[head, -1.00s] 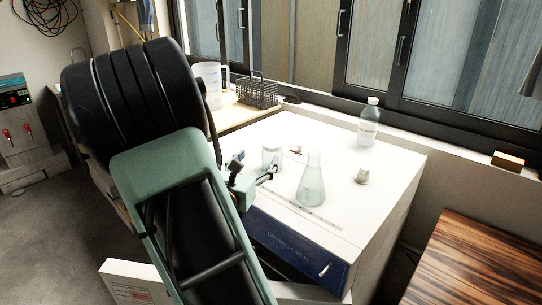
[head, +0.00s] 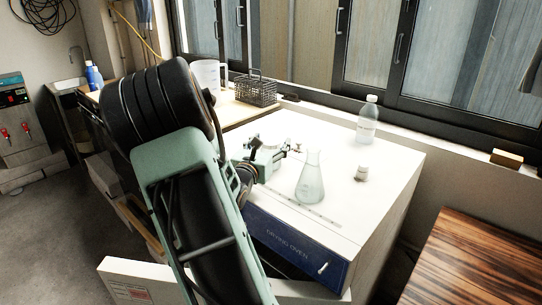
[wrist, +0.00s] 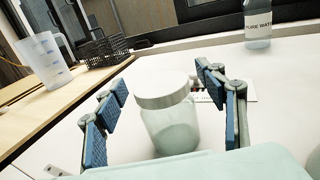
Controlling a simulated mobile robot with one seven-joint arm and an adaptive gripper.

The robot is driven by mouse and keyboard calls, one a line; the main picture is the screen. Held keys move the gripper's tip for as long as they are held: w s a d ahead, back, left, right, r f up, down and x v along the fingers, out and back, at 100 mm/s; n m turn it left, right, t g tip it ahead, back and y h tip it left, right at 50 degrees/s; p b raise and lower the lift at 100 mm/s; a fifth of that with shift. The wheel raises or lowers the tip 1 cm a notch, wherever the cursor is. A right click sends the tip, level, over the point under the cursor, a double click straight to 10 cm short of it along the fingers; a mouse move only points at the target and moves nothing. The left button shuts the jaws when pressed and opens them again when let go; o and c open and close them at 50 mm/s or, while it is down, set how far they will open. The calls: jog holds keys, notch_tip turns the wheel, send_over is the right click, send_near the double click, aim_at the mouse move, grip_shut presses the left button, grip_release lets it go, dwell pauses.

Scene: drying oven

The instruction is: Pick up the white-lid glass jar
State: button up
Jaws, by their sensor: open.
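The glass jar (wrist: 170,128) stands upright in the middle of the wrist view, with a pale, greyish-white lid (wrist: 162,91). In the head view it is hidden behind my arm and gripper. My gripper (head: 268,152) is over the drying oven's white top (head: 395,160). In the wrist view my gripper (wrist: 165,106) is open, with one blue-padded finger on each side of the jar. Gaps show between the pads and the glass. I cannot tell how deep the jar sits between the fingers.
A conical flask (head: 310,180) stands close to the right of my gripper. A wire basket (head: 256,90) and a plastic jug (head: 207,76) are on the wooden bench behind. The oven's right side is clear.

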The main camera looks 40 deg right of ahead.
jog(key=c, duration=1.3)
jog(key=shift+c, duration=0.2)
jog(key=shift+r, duration=0.2)
